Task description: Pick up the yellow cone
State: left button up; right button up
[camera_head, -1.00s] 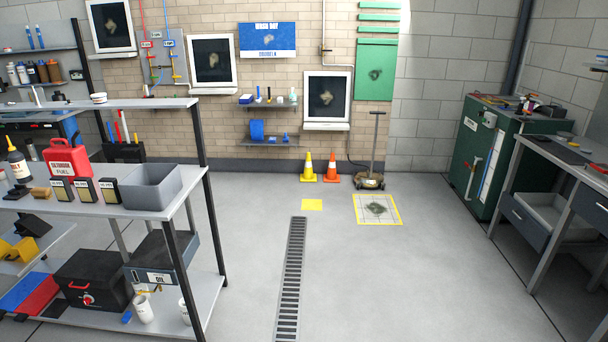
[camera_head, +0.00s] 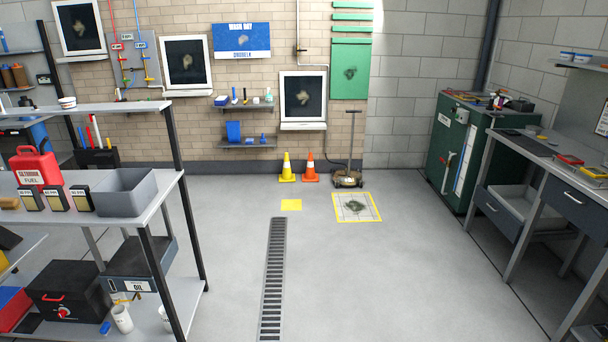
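The yellow cone (camera_head: 287,168) stands upright on the floor by the back brick wall, with a white band around it. An orange cone (camera_head: 310,168) with a white band stands close on its right. Neither of my grippers shows in the head view, and the cone is far off across the room.
A metal shelf rack (camera_head: 160,190) with a grey bin (camera_head: 124,192) stands at the left. A wheeled trolley (camera_head: 348,178) stands right of the cones. A green cabinet (camera_head: 460,150) and a workbench (camera_head: 550,165) line the right. A drain grate (camera_head: 273,280) crosses the clear middle floor.

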aim_at(287, 176)
jog(key=u, duration=0.2)
jog(key=i, duration=6.05)
jog(key=j, duration=0.1)
